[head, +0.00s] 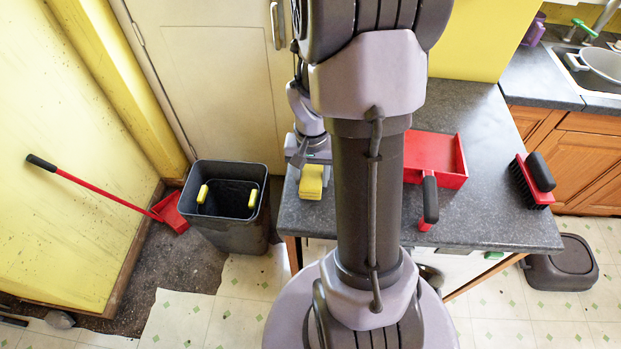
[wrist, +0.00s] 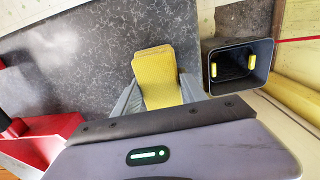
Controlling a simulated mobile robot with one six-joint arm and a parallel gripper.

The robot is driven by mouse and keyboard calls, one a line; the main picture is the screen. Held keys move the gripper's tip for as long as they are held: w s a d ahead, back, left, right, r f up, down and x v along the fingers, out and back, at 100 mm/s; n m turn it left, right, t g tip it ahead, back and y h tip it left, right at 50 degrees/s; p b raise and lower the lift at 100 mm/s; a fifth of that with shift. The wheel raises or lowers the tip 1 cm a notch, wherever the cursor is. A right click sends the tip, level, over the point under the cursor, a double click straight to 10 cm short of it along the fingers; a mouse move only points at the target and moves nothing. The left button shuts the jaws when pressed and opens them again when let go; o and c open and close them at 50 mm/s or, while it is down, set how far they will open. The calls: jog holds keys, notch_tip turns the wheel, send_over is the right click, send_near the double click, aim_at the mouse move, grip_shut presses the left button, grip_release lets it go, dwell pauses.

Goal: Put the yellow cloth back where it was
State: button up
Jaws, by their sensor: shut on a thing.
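The yellow cloth (head: 312,181) is a small folded pad at the left end of the dark grey countertop (head: 470,215). My gripper (head: 310,160) is at the cloth's far edge in the head view and is shut on it. In the wrist view the cloth (wrist: 158,75) sticks out from between the two grey fingers (wrist: 156,98), with the speckled counter below it. I cannot tell whether the cloth touches the counter or is held just above it.
A dark bin (head: 228,205) with yellow handles stands left of the counter. A red dustpan (head: 440,160) and red brush (head: 533,180) lie on the counter. A red long-handled tool (head: 100,195) leans at the left wall. A dark lid-like object (head: 562,262) is on the floor at right.

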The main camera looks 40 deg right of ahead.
jog(key=shift+f, duration=0.3)
jog(key=shift+f, duration=0.2)
jog(key=o, duration=1.2)
